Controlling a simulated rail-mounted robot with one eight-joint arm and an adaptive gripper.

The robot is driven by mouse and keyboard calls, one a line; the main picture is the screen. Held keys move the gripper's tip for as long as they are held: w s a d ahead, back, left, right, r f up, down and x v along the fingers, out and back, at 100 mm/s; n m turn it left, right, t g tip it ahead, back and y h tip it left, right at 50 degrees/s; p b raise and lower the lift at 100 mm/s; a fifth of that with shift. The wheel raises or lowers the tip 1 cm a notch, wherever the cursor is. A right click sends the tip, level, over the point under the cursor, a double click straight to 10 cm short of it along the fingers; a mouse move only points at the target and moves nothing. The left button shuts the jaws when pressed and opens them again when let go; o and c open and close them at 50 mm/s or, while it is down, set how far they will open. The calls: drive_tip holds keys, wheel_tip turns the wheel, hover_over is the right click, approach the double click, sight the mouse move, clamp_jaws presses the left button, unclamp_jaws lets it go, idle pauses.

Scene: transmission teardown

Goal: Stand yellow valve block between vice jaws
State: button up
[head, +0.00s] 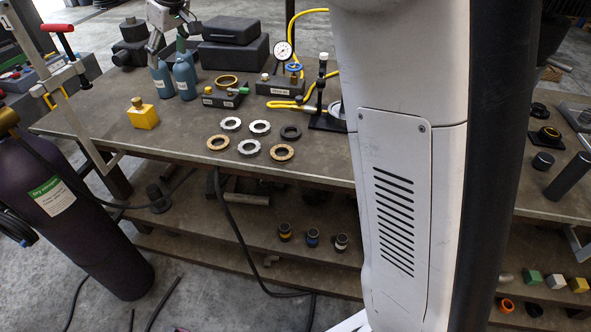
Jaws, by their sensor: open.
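The yellow valve block (142,117) stands upright on the table's left part, with a brass-coloured fitting on top. My gripper (172,40) is at the top of the head view, behind the yellow block and slightly to its right, above the blue bottles. Its fingers are spread, and I see nothing held between them. A dark, blocky object (130,52) at the table's back left may be the vice. Its jaws cannot be made out, and the yellow block is apart from it.
Blue bottles (184,78) stand beneath my gripper. Dark cases (234,55) lie behind them. Several rings (248,146) lie right of the yellow block. A gauge with a yellow hose (284,52) stands farther back. A red-handled metal frame (62,40) and purple cylinder (75,220) flank the left edge.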

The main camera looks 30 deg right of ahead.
drive_tip(key=s+d+f+m, duration=0.1)
drive_tip(key=s+d, duration=0.3)
drive_tip(key=s, duration=0.7)
drive_tip(key=s+d+f+m+t+h, duration=0.1)
drive_tip(key=s+d, duration=0.3)
drive_tip(key=s, duration=0.7)
drive_tip(key=s+d+f+m+t, duration=0.1)
drive_tip(key=s+d+f+m, duration=0.1)
drive_tip(key=s, duration=0.9)
drive_tip(key=shift+s+d+m+h, duration=0.15)
drive_tip(key=shift+d+m+h, duration=0.35)
drive_tip(key=shift+d, duration=0.5)
drive_tip(key=shift+o, duration=0.4)
drive_tip(key=s+d+f+m, duration=0.1)
drive_tip(key=s+d+f, duration=0.1)
drive_tip(key=s+f, duration=0.4)
drive_tip(key=shift+s+m+t, duration=0.3)
drive_tip(key=shift+s+m, duration=0.1)
drive_tip(key=shift+s, duration=0.55)
drive_tip(key=shift+o, duration=0.5)
drive_tip(key=shift+s+f, duration=0.2)
drive_tip(key=shift+f, duration=0.05)
